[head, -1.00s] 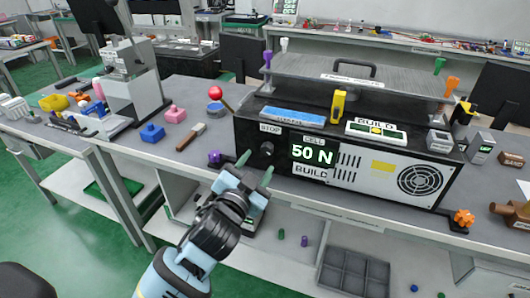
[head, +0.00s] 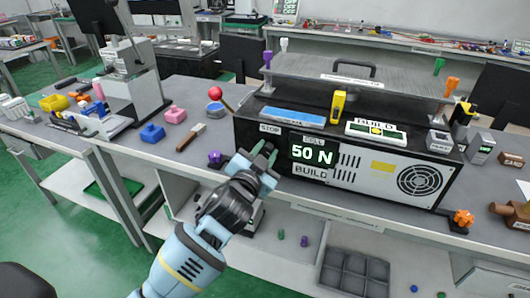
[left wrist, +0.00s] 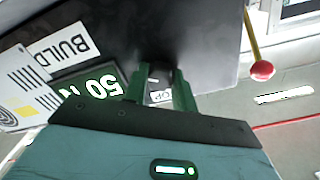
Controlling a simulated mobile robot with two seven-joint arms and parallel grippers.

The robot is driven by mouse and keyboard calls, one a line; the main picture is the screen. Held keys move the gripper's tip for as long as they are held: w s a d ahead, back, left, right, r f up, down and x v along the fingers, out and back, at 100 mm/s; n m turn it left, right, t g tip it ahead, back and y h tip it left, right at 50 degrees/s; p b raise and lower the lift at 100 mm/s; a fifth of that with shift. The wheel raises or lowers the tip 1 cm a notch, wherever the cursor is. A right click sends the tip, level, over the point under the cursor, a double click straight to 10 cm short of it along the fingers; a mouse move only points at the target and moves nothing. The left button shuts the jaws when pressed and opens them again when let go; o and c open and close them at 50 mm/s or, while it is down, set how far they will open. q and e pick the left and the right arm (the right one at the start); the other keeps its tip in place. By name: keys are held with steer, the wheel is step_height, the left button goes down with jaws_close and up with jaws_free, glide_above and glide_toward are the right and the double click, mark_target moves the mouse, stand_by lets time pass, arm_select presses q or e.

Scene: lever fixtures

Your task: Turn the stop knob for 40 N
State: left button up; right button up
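The black and grey cell unit (head: 345,158) stands on the bench with its display (head: 312,153) reading 50 N. The STOP label (head: 270,128) is at the left of its front face. The stop knob below that label is hidden behind my left gripper in the head view. My left gripper (head: 264,153) is at the knob's place, with its two green fingers apart. In the left wrist view the fingers (left wrist: 160,90) point at the dark front face, with part of the STOP label between them. Whether they touch the knob cannot be told. My right gripper is not in view.
A red ball lever (head: 215,93) rises at the unit's left end.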

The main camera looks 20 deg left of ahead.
arm_select(q)
steer(key=c, duration=0.4)
steer(key=shift+c, duration=0.2)
steer(key=shift+n, duration=0.3)
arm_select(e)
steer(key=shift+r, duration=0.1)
arm_select(q)
steer(key=n+p, duration=0.2)
steer(key=n, duration=0.3)
steer(key=shift+r+n, duration=0.15)
steer(key=shift+n, duration=0.15)
steer(key=n+p, duration=0.1)
steer(key=n, duration=0.2)
steer(key=shift+n+p, duration=0.35)
steer(key=shift+n, duration=0.05)
steer(key=shift+n+p, duration=0.35)
steer(key=shift+n, duration=0.55)
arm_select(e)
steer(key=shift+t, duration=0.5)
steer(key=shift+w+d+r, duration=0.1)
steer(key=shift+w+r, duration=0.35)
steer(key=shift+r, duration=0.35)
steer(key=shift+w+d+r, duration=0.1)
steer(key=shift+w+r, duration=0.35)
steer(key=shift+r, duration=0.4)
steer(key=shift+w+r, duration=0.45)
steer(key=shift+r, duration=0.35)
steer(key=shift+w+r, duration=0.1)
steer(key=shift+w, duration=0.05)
